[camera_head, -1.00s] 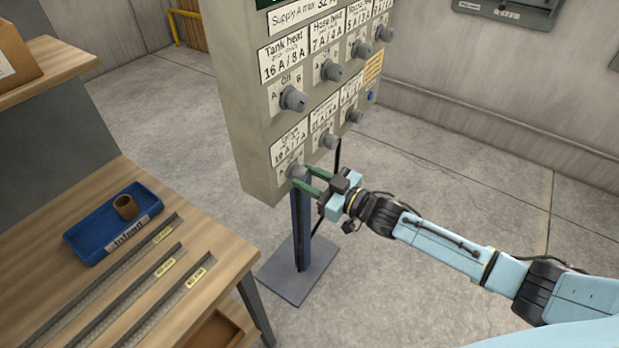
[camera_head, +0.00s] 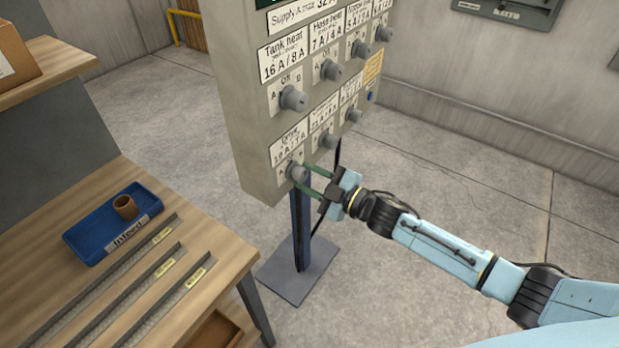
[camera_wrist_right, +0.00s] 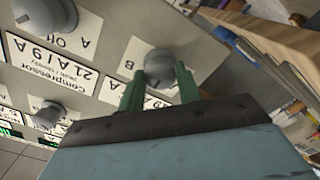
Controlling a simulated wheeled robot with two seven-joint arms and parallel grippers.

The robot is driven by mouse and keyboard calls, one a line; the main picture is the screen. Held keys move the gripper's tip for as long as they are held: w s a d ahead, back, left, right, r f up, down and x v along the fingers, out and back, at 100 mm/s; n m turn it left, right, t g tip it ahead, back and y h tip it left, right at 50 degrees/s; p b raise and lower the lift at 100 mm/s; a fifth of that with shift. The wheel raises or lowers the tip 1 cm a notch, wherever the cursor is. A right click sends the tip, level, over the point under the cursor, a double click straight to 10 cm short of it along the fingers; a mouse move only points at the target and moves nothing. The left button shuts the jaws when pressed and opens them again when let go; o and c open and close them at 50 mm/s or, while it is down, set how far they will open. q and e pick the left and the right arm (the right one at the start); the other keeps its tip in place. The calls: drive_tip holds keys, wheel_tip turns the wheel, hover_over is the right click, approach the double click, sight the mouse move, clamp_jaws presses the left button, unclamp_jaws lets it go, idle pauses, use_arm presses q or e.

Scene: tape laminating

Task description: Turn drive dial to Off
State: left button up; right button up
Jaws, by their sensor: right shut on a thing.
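The drive dial (camera_head: 297,171) is a grey knob at the lower left of the panel, under a label that reads 19 A / 7 A. My right gripper (camera_head: 308,180) is at this dial with its green fingers on either side of it, shut on it. In the right wrist view the dial (camera_wrist_right: 158,68) sits between the fingertips of the gripper (camera_wrist_right: 160,88). A letter B shows beside the dial there; the dial's pointer direction is hard to tell. My left gripper is not in view.
The grey panel (camera_head: 240,110) on a blue post carries several other dials, including the tank heat dial (camera_head: 292,98) above and the compressor dial (camera_head: 328,139) to the right. A wooden table (camera_head: 205,255) with a blue tray (camera_head: 85,245) stands at the left.

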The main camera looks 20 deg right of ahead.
idle(0.5)
drive_tip(key=o, duration=1)
drive_tip(key=shift+s, duration=0.1)
drive_tip(key=v, duration=1.3)
drive_tip(key=shift+d, duration=0.15)
